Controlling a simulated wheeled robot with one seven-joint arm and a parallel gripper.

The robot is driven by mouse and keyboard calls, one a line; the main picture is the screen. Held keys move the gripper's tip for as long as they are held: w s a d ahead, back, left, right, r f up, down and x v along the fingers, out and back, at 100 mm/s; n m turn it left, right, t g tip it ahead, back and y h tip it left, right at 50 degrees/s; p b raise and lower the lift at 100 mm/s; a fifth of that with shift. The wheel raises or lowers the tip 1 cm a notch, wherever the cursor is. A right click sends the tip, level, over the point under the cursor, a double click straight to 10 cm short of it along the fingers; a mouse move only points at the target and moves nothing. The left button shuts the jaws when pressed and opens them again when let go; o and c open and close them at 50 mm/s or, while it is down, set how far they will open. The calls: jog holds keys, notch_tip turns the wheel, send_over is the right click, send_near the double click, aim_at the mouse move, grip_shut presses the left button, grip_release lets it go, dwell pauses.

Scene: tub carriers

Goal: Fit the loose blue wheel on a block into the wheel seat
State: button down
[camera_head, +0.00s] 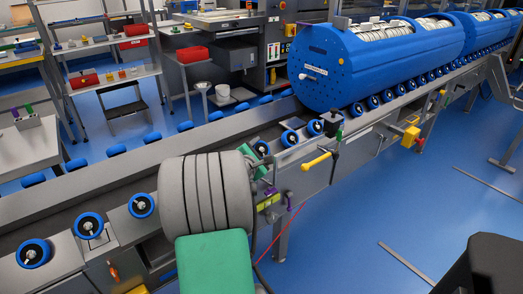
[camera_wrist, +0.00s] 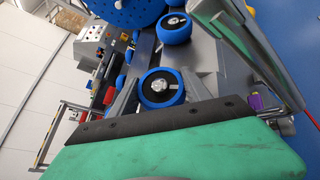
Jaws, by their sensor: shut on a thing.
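My gripper (camera_head: 254,164) is low over the conveyor rail, its green fingers partly behind my grey wrist. In the wrist view a large green pad with a black edge fills the bottom. A blue wheel with a dark hub (camera_head: 262,148) shows right beside the green finger. A blue wheel just beyond the black edge in the wrist view (camera_wrist: 160,88) seems to be the same one. The wheel seat and the block cannot be made out behind my gripper.
More blue wheels (camera_head: 290,138) line the rail on both sides. A big blue drum (camera_head: 335,68) rests on wheels to the right. A yellow handle (camera_head: 317,161) and a purple-ended part (camera_wrist: 256,102) stick out near my gripper.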

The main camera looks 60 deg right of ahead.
jog(key=shift+c, duration=2.1)
grip_release()
jog(key=shift+f, duration=0.1)
jog(key=shift+f, duration=0.1)
jog(key=p+v, duration=0.1)
jog(key=v, duration=0.7)
jog(key=shift+d, duration=0.1)
